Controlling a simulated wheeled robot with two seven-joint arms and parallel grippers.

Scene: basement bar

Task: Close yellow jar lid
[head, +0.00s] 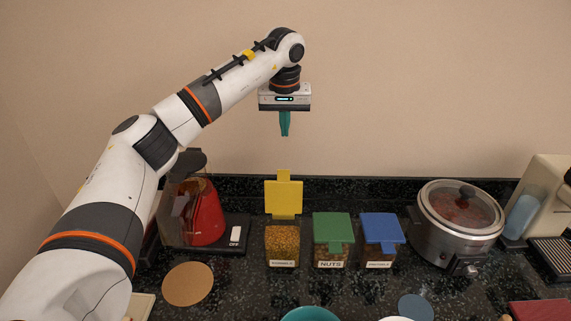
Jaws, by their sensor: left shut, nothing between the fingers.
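The yellow jar (282,244) is a clear container of small golden pieces with a white label, standing on the dark counter. Its yellow lid (284,196) stands upright, open, at the back of the jar. My left gripper (285,133) points down with its green fingers shut and empty. It hangs above the raised lid, apart from it, in front of the wall. My right gripper is not in view.
A jar with a green lid (333,229) labelled NUTS and a jar with a blue lid (382,230) stand closed to the right. A slow cooker (458,222) is further right. A red appliance (204,212) stands left, and a round cork mat (188,284) lies in front of it.

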